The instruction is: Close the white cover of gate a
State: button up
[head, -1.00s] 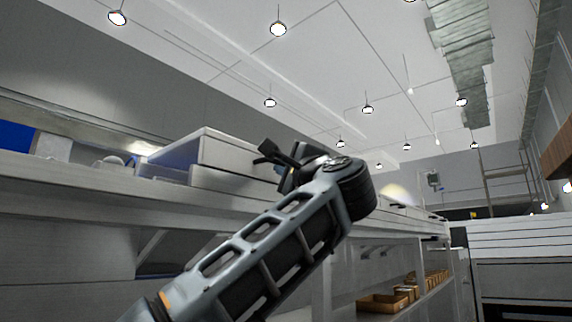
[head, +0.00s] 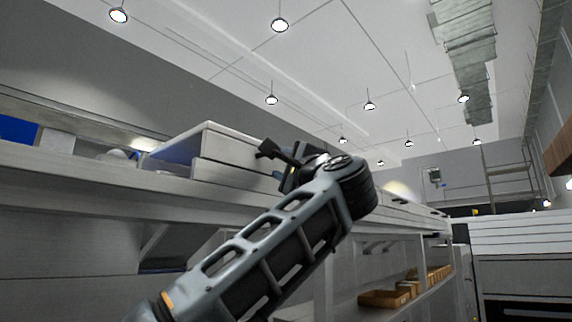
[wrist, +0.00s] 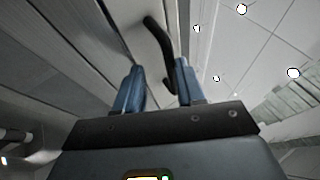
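A white cover (head: 229,144) sits on a pale box-like unit (head: 230,174) on the ledge, left of centre in the head view. A wedge of blue shows under its left side, so it appears tilted up there. A black bent handle (wrist: 158,40) shows in the wrist view, at the edge of pale panels. My gripper (wrist: 159,88) is open, its two blue fingers apart. The handle's near end lies between the fingertips, close to the right finger; I cannot tell whether they touch. In the head view my gripper is largely hidden behind my wrist. No gate letter is legible.
A long pale ledge (head: 60,180) runs across the left and back towards the right. Brown boxes (head: 383,299) stand on a lower shelf beneath it. White slatted panels (head: 515,240) stand at the right. The space above the ledge is open up to the ceiling.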

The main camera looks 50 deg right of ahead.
jog(key=shift+s+r, duration=0.1)
jog(key=p+v, duration=0.1)
jog(key=v, duration=0.6)
jog(key=shift+s+a, duration=0.2)
jog(key=shift+s, duration=0.1)
jog(key=shift+w+f, duration=0.1)
jog(key=shift+f, duration=0.15)
